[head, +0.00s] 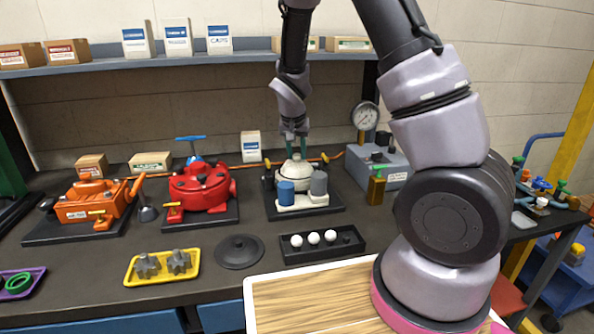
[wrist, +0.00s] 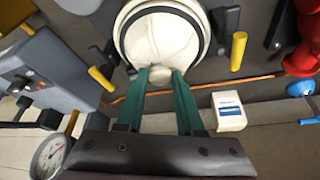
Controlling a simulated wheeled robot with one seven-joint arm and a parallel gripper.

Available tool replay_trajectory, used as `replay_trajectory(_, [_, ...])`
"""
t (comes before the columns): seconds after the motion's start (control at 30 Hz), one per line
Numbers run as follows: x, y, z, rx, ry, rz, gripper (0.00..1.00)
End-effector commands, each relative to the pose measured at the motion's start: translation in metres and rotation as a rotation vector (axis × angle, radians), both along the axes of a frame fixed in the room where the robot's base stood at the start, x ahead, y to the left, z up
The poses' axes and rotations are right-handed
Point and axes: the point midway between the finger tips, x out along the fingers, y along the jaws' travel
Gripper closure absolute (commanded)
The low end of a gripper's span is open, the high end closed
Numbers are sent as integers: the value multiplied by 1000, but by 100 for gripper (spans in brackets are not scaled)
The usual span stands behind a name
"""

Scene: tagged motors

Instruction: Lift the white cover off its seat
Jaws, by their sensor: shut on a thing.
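The white cover (head: 297,171) is a round, domed piece at the white motor (head: 303,199), behind a blue and a grey cylinder. In the wrist view the cover (wrist: 160,36) is a white disc with a dark ring around its edge and a small knob. My gripper (head: 294,146) comes down from above. Its green fingers in the wrist view (wrist: 160,76) are shut on the knob. The cover looks level and at or very close to its seat; I cannot tell whether there is a gap under it.
A red motor (head: 202,186) and an orange one (head: 90,200) stand to the left. A grey gauge box (head: 377,166) stands close on the right. In front are a black tray with white balls (head: 322,244), a dark round lid (head: 239,251) and a yellow tray (head: 132,278). A shelf (head: 100,66) runs behind.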

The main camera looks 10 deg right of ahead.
Motion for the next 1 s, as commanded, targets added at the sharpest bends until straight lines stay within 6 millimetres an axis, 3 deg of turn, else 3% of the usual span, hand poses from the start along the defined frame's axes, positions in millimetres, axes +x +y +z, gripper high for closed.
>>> replay_trajectory(0.47, [1,0,5,1,-3,0,100])
replay_trajectory(1.0, [1,0,95,1,-4,1,100])
